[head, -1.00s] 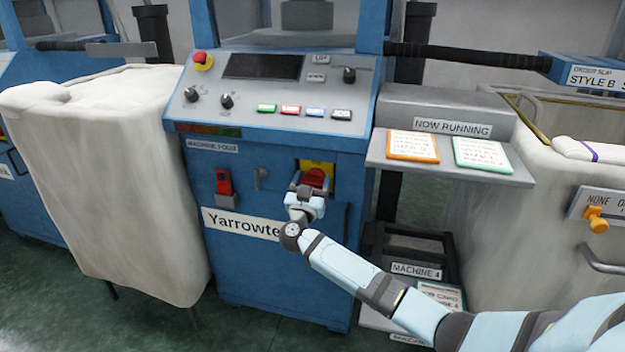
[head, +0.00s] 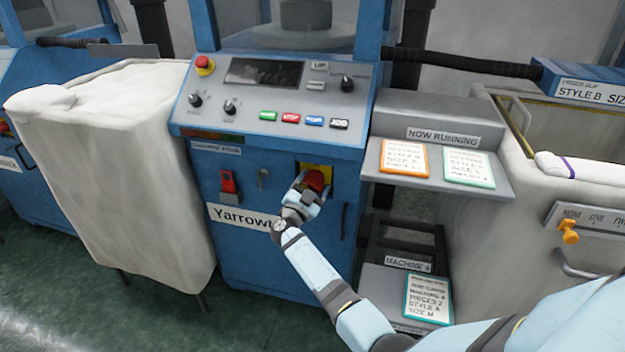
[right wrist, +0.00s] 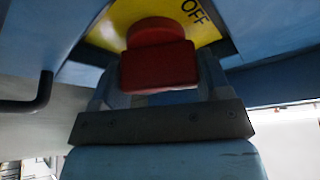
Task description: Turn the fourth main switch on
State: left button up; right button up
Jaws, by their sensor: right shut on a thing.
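The main switch is a red knob (head: 314,180) on a yellow plate (head: 327,170), on the blue front of the machine (head: 265,270). My right gripper (head: 309,190) is at the knob from below and in front, tilted, and covers part of it. In the right wrist view the red grip (right wrist: 158,67) sits between the fingers, and the gripper is shut on it. The word OFF shows on the yellow plate (right wrist: 205,32) at the upper right; other lettering is hidden. My left gripper is not in view.
A red-handled lock (head: 229,182) and a small key switch (head: 263,177) are left of the knob. A dark bar handle (head: 343,220) is close on its right. A grey shelf with cards (head: 440,183) juts out at right; a cloth-covered bin (head: 115,170) stands at left.

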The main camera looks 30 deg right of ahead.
jog(key=m+g, duration=0.1)
jog(key=m, duration=0.3)
jog(key=m+g, duration=0.2)
jog(key=m, duration=0.2)
jog(key=shift+s+f, duration=0.1)
jog(key=m+g+y, duration=0.1)
jog(key=m, duration=0.1)
jog(key=shift+f+m, duration=0.1)
jog(key=shift+m, duration=0.3)
jog(key=shift+d+m+y, duration=0.1)
jog(key=shift+m+y, duration=0.2)
jog(key=shift+m, duration=0.2)
jog(key=shift+g, duration=0.3)
jog(key=o, duration=0.6)
jog(key=shift+o, duration=0.2)
